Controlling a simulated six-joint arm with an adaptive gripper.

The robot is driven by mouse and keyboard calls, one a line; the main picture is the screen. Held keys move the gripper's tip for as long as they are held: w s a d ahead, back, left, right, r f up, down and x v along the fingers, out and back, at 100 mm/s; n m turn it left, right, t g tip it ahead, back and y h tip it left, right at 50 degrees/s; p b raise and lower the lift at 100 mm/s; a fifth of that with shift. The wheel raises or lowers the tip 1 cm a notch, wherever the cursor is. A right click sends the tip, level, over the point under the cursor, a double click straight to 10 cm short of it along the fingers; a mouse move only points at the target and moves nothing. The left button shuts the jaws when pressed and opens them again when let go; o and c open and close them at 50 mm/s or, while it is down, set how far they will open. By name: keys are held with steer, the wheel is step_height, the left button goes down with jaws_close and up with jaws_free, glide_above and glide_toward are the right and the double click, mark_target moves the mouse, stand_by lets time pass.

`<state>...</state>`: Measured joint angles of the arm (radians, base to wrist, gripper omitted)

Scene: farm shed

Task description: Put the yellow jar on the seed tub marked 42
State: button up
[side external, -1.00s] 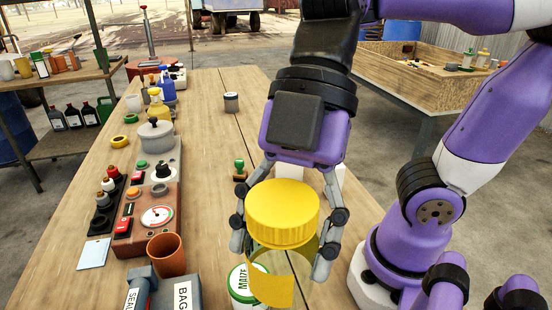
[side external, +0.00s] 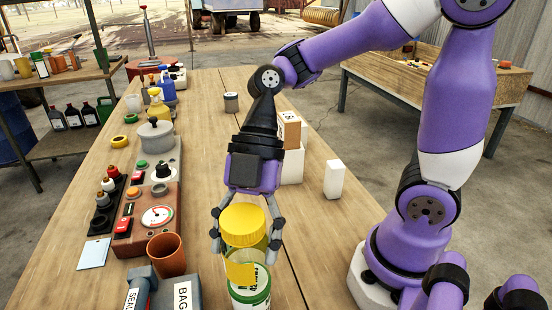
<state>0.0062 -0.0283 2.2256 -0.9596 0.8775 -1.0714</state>
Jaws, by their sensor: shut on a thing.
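The yellow jar (side external: 243,226) has a wide yellow lid and a see-through body with a yellow label. My gripper (side external: 245,244) points down with its fingers shut on the jar, one at each side, and holds it upright. A white and green tub (side external: 262,298) stands at the front of the table, in line with the jar and partly hidden by it. Its number cannot be read. The jar's base overlaps the tub's top in the picture; I cannot tell whether they touch.
A brown pot (side external: 167,255) and a grey box marked BAG (side external: 185,296) stand left of the tub. A gauge panel (side external: 150,218) is farther left. Cardboard and white boxes (side external: 290,165) and a white block (side external: 334,179) stand behind, to the right.

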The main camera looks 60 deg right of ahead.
steer(key=shift+f, duration=0.75)
steer(key=shift+f, duration=0.2)
steer(key=o, duration=1.1)
steer(key=shift+o, duration=0.2)
steer(key=shift+r, duration=0.1)
steer(key=v, duration=0.7)
steer(key=d+m+t+h, duration=0.6)
steer(key=d+m, duration=0.4)
steer(key=m, duration=1.1)
steer(key=shift+w+d+t, duration=0.25)
steer(key=shift+d+t, duration=0.05)
steer(key=shift+t, duration=0.4)
